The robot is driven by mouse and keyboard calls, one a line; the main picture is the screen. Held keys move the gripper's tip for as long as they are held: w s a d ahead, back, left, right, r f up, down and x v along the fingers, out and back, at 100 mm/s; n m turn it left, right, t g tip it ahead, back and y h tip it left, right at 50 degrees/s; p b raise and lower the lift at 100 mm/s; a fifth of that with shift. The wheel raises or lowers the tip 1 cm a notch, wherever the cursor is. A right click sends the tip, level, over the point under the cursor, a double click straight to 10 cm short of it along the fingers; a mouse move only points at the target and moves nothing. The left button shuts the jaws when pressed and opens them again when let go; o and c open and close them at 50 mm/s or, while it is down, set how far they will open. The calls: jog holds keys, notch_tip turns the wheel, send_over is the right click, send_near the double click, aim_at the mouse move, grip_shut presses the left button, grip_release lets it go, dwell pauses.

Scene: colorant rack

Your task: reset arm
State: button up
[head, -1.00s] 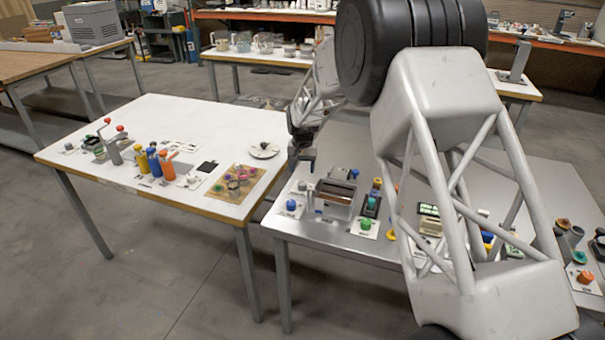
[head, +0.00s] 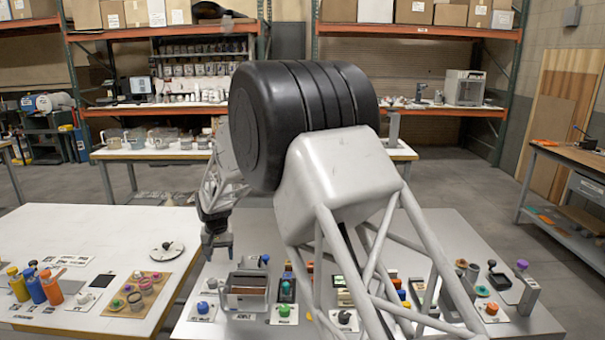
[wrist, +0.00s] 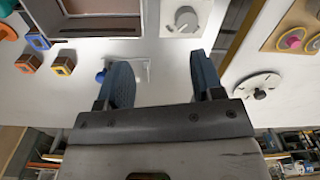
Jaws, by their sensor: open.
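My gripper (head: 218,246) hangs over the left part of the grey metal table (head: 263,228) in the head view, behind and left of a metal box with a brown top (head: 246,291). In the wrist view my gripper (wrist: 158,80) has its two blue-grey fingers apart with nothing between them. My arm covers part of the table's middle and right.
The grey table holds several knobs and small parts, including a green knob (head: 284,310) and an orange knob (head: 491,308). The white table (head: 75,222) on the left holds colored bottles (head: 36,287), a wooden board (head: 131,311) and a round disc (head: 167,250). Shelving stands behind.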

jog(key=s+d+r, duration=0.6)
jog(key=d, duration=0.4)
jog(key=s+d+r+m+t, duration=0.1)
jog(key=s+d+r, duration=0.55)
jog(key=d, duration=0.25)
jog(key=s+d+r, duration=0.5)
jog(key=d+r, duration=0.2)
jog(key=d, duration=0.3)
jog(key=s+d, duration=0.5)
jog(key=s, duration=0.5)
jog(key=s+d+m+t, duration=0.1)
jog(key=s+d, duration=0.5)
jog(key=s, duration=0.5)
jog(key=s+d, duration=0.6)
jog(key=s, duration=0.4)
jog(key=shift+s+f+m, duration=0.3)
jog(key=shift+s, duration=0.1)
jog(key=shift+d, duration=0.1)
